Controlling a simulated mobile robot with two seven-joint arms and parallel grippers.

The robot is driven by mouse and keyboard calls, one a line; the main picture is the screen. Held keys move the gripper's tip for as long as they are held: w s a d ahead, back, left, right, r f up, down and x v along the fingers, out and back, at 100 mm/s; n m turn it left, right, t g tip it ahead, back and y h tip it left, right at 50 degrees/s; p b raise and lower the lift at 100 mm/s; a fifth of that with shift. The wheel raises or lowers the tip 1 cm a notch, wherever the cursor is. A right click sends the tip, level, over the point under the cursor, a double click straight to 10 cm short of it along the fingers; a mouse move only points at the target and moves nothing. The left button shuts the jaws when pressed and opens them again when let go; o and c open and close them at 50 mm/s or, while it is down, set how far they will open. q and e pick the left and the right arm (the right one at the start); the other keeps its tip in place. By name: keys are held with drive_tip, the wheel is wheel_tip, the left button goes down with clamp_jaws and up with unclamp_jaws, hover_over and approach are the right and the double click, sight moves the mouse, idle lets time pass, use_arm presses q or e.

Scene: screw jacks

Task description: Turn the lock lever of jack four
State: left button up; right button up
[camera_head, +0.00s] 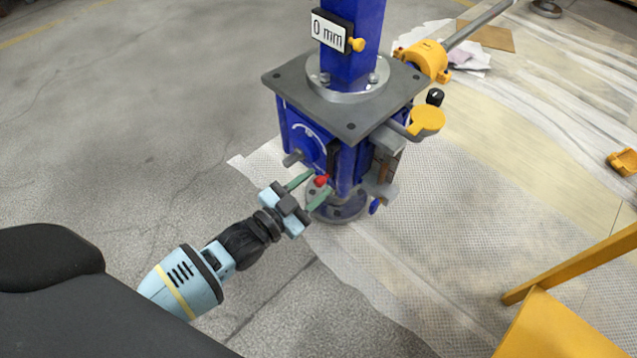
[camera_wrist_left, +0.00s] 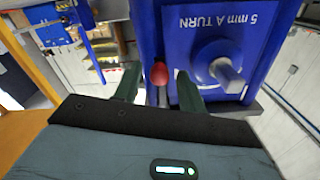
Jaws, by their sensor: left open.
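A blue screw jack (camera_head: 300,130) stands upright on the floor sheet, under a grey square plate and a "0 mm" sign (camera_head: 328,31). No jack number is readable. A red knob (camera_head: 321,181), apparently the lock lever's end, sits low on its near side; the red knob also shows in the left wrist view (camera_wrist_left: 160,73). My left gripper (camera_head: 319,184) is open, its two green fingers either side of the knob. The left wrist view shows the knob between the fingertips (camera_wrist_left: 158,78); contact cannot be told. The lever's shaft is mostly hidden. My right gripper is out of view.
A grey shaft stub (camera_wrist_left: 227,74) sticks out beside the "5 mm A TURN" label (camera_wrist_left: 228,18). Yellow fittings (camera_head: 427,120) and a long grey bar (camera_head: 480,22) lie right of the jack. A yellow frame (camera_head: 560,325) stands at lower right. The left floor is clear.

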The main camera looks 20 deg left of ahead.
use_arm(q)
drive_tip(key=shift+x, duration=0.85)
drive_tip(key=shift+c, duration=0.4)
clamp_jaws()
